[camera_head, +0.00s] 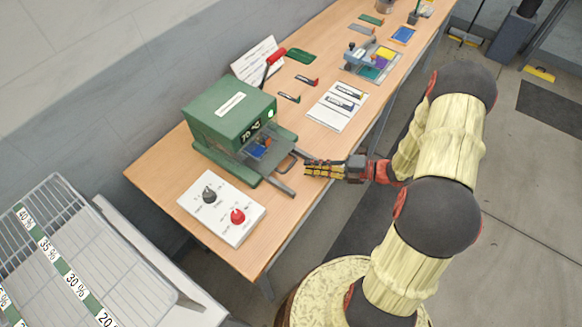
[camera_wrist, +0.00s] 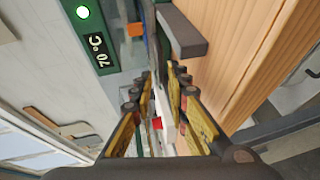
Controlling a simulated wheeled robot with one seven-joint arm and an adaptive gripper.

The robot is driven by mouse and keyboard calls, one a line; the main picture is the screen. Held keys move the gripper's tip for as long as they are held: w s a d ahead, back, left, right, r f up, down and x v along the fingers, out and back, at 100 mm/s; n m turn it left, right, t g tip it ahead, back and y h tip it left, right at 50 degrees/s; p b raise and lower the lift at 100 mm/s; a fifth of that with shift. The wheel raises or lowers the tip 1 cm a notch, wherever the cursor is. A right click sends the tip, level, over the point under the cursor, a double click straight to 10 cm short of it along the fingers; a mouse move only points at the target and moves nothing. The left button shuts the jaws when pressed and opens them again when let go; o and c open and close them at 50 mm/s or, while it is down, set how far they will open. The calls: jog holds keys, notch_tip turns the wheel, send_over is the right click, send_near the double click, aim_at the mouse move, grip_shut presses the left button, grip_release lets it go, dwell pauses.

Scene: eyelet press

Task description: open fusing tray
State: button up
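The green fusing press (camera_head: 225,110) stands on the wooden table, with a lit green light and a "70 °C" display that also shows in the wrist view (camera_wrist: 97,45). Its fusing tray (camera_head: 262,150) sits low at the press front, between two grey rails, with blue and orange pieces on it. A dark handle at the tray's front edge lies close to my fingertips. My gripper (camera_head: 307,168) is in front of the tray at its right. In the wrist view my gripper (camera_wrist: 160,78) has its fingers apart with a narrow gap. I cannot tell whether the handle lies between them.
A white control panel (camera_head: 222,208) with a black and a red knob lies in front of the press. A wire rack (camera_head: 60,250) stands at the lower left.

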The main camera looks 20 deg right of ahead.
aim_at(291, 164)
jog(key=b+x, duration=0.1)
jog(key=x, duration=0.6)
jog(key=shift+a, duration=0.2)
jog(key=shift+c, duration=0.3)
grip_shut()
jog(key=shift+f, duration=0.1)
